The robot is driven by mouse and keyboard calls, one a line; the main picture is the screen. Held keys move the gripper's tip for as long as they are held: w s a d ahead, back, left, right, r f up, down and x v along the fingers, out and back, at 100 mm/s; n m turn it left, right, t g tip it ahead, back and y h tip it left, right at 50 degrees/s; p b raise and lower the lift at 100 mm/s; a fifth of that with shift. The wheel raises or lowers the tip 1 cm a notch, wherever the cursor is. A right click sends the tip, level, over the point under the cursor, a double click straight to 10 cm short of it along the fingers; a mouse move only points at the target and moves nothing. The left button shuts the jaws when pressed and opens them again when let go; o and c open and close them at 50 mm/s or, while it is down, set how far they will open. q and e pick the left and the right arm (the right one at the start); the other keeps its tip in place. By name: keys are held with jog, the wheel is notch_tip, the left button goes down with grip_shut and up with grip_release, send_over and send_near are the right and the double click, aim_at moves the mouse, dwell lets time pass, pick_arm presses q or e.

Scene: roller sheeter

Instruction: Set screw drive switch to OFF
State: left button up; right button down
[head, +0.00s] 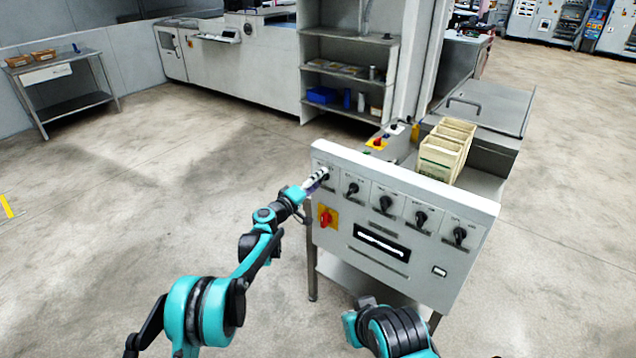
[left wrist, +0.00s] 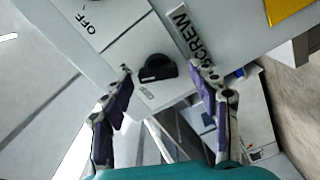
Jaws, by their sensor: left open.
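The screw drive switch is a black rotary knob (left wrist: 157,69) on the grey panel, beside the SCREW label (left wrist: 188,34). An OFF mark (left wrist: 91,18) shows at the upper left in the left wrist view. The knob's bar lies roughly level across that picture; which mark it points at I cannot tell. My left gripper (left wrist: 161,74) is open, its purple-padded fingers on either side of the knob, with no clear contact. In the head view my left gripper (head: 314,182) is at the panel's leftmost knob and partly hides it. My right gripper is not in view.
More black knobs (head: 386,203) run to the right along the control panel (head: 345,250). A red switch on a yellow plate (head: 326,217) sits just below the leftmost knob. Beige bins (head: 440,158) stand behind the panel. The floor to the left is clear.

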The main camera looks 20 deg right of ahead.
pick_arm(q)
jog(key=shift+w+d, duration=0.25)
jog(key=c, duration=1.2)
jog(key=shift+o, duration=0.2)
jog(key=shift+n, duration=0.3)
jog(key=n, duration=0.8)
jog(key=shift+f, duration=0.1)
jog(key=shift+n, duration=0.3)
